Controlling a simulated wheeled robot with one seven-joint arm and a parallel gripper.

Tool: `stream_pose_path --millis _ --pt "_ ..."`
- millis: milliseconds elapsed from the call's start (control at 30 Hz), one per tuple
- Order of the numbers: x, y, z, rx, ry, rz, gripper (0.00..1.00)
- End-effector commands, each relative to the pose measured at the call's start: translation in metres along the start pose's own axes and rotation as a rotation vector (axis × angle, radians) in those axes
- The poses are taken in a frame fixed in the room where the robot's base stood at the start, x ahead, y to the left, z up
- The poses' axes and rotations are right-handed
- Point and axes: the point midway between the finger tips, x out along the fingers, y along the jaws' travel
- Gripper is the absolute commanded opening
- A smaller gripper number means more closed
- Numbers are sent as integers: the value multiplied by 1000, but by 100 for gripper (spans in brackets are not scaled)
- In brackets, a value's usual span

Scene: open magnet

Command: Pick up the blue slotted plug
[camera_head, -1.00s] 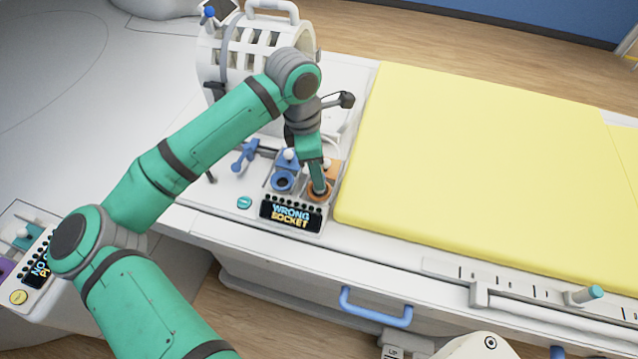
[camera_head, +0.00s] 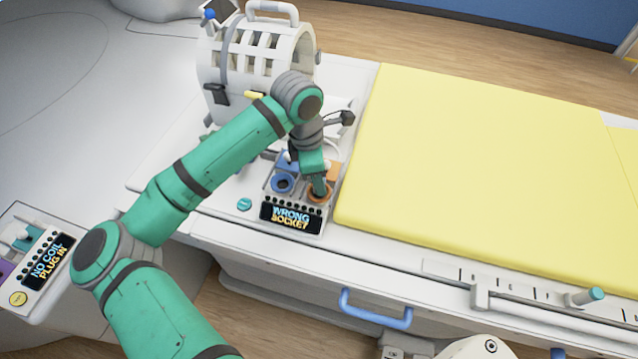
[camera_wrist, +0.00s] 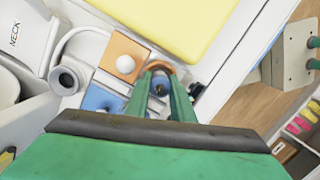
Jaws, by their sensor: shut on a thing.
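The blue slotted plug (camera_wrist: 160,84) shows as a small dark blue round end between my fingertips in the wrist view, inside the orange ring socket (camera_wrist: 158,67). My gripper (camera_head: 319,188) is down at that orange socket (camera_head: 323,199) in the head view, with its fingers around the plug. Most of the plug is hidden by the fingers and the socket. The blue ring socket (camera_head: 282,183) stands just left and is empty. The display (camera_head: 291,217) in front of the sockets reads "WRONG SOCKET".
An orange block with a white knob (camera_wrist: 125,64) and a blue block (camera_wrist: 101,101) are close to my fingers. A grey ring-ended cable (camera_wrist: 68,80) lies beside them. The white slatted coil (camera_head: 255,60) stands behind. The yellow mattress (camera_head: 470,160) borders the right.

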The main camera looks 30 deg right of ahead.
Motion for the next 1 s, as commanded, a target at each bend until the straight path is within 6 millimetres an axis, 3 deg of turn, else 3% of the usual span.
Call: stream_pose_path --millis 267,467,800,1000 --pt "-8 0 1 1 1 -1 0" --pt "-34 1 4 2 4 2 0" --pt "-94 -51 5 3 4 2 0" --pt "-111 -92 1 2 2 1 0"
